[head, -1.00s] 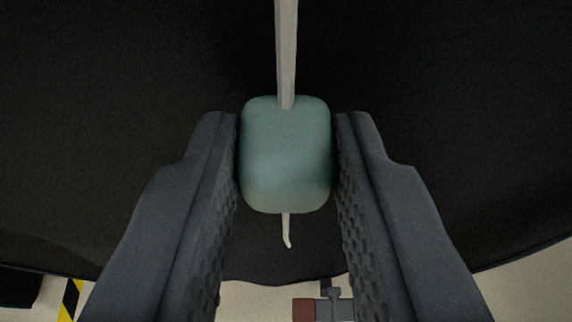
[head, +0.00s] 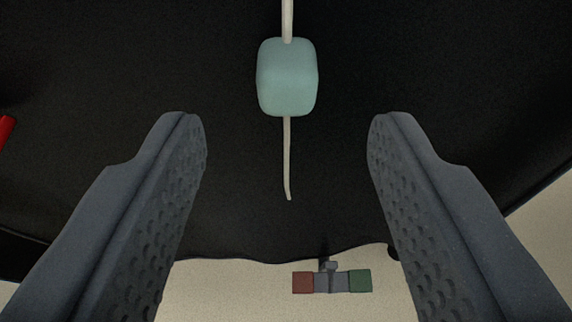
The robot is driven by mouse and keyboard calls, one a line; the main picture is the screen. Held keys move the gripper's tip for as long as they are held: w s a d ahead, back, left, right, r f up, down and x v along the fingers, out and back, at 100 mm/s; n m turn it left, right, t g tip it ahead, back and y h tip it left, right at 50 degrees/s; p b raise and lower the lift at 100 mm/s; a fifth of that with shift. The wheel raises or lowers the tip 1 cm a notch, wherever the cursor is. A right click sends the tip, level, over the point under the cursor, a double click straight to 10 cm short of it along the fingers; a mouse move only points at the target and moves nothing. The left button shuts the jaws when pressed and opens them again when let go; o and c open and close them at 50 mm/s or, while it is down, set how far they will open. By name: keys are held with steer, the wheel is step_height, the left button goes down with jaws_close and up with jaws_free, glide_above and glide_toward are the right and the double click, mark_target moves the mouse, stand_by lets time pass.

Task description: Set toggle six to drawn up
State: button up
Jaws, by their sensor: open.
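A pale teal toggle (head: 287,77) with rounded edges sits on a light cord (head: 287,160) in front of a black cover. The cord runs up out of the top of the view, and its loose tail hangs below the toggle with a slight bend at the tip. My gripper (head: 286,125) is open, one finger on each side, with wide gaps. The toggle lies beyond and above the fingertips in the picture, touching neither finger. No number shows on the toggle.
The black cover (head: 240,215) fills most of the view, with a wavy lower edge. Below it is pale floor (head: 230,290). A small fitting with a red block (head: 303,282), grey middle and green block (head: 360,281) shows at the bottom. Something red (head: 6,131) is at the left edge.

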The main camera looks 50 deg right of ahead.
steer(key=p+v, duration=0.1)
steer(key=v, duration=0.6)
steer(key=shift+s+a, duration=0.25)
steer(key=shift+a, duration=0.05)
steer(key=shift+r, duration=0.15)
